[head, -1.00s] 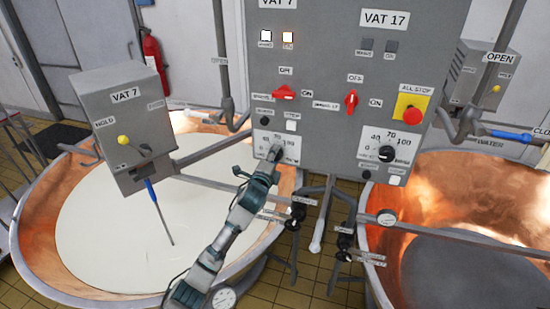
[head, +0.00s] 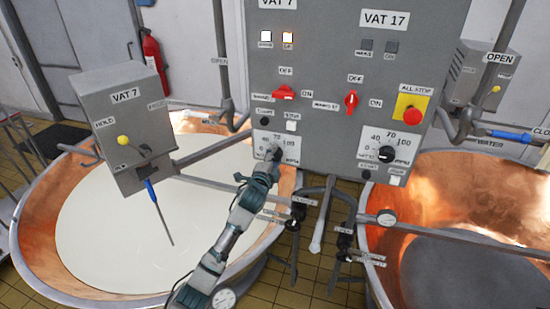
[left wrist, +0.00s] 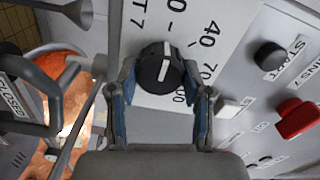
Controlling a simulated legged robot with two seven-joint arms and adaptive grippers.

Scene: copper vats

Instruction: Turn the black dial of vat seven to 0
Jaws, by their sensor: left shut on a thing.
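The black dial of vat seven sits on a white scale plate (head: 289,142) on the left half of the grey panel. In the head view my left gripper (head: 272,158) is at this dial and mostly hides it. In the left wrist view the dial (left wrist: 158,68) shows between the two blue-padded fingers of my left gripper (left wrist: 163,90), which are shut on it. A white mark runs along the dial's face. The scale shows 0, 40, 70 and 100; I cannot tell surely which the mark points at. My right gripper is not in view.
The vat 17 dial (head: 386,153) is to the right on the same panel. Red switches (head: 284,92) and a red all-stop button (head: 411,116) are above. Two copper vats stand below; the left one holds white liquid (head: 150,220). Pipes and valves hang under the panel.

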